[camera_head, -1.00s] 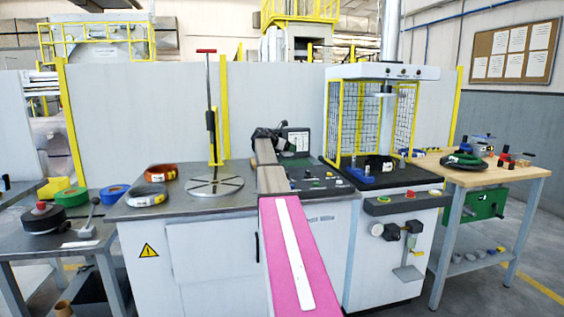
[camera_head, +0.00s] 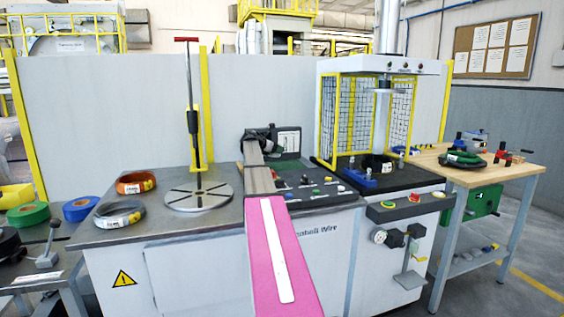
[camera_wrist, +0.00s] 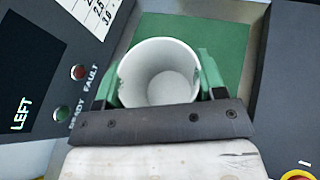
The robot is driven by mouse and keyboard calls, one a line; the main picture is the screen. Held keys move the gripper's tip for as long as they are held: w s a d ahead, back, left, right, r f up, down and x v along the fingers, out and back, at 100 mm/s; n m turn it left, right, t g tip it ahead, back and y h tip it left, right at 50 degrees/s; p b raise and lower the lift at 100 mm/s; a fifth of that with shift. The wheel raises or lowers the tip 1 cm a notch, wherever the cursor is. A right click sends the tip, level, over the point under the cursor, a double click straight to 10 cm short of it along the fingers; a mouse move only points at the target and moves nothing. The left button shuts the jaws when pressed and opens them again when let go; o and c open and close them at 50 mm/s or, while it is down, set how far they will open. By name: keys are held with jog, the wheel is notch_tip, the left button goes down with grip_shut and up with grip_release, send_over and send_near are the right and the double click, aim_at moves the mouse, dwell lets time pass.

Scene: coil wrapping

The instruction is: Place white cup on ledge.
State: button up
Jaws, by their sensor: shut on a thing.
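The white cup (camera_wrist: 160,72) is in the wrist view, seen from above into its open, empty-looking mouth. My gripper (camera_wrist: 160,85) has its green fingers on the cup's left and right sides and is shut on it. A flat green surface (camera_wrist: 222,38) lies beyond and beneath the cup; I cannot tell the gap between them. In the head view, my gripper (camera_head: 258,136) is a dark shape over the back of the control console, and the cup is hidden there. No surface is clearly marked as the ledge.
A dark console (camera_head: 312,187) with buttons lies below my arm. A display panel (camera_wrist: 40,75) is left of the cup in the wrist view. A caged press (camera_head: 372,120) stands close on the right. A round turntable (camera_head: 198,195) and coils (camera_head: 119,213) are on the left.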

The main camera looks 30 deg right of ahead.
jog(key=x, duration=0.5)
jog(key=shift+s+d+f, duration=0.1)
jog(key=shift+f, duration=2.35)
jog(key=shift+f, duration=0.1)
jog(key=o, duration=0.9)
